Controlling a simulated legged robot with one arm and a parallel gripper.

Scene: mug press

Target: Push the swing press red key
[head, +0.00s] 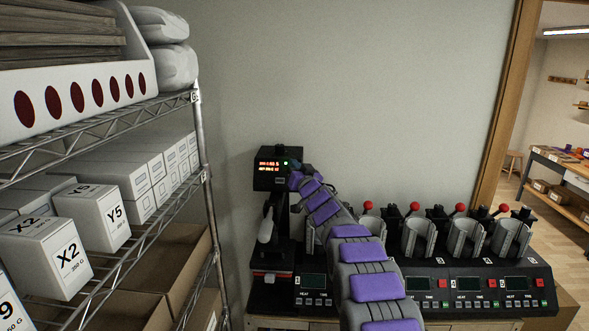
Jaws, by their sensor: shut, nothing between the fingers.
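The swing press (270,225) is a tall black machine on the bench at the wall. Its head carries a display (271,164) with lit red and orange digits and a small green light at its right. My arm, grey with purple pads, reaches up from the bottom to the press head. My gripper (296,179) is shut and small in view, at the right lower side of the display. Contact with the press cannot be told. I cannot make out the red key; the gripper and arm cover part of that side.
A row of mug presses (465,245) with red-knobbed levers stands to the right on the bench; my arm hides part of it. A wire shelf (205,150) with white boxes (100,215) and cardboard bins stands close on the left. A doorway opens at the far right.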

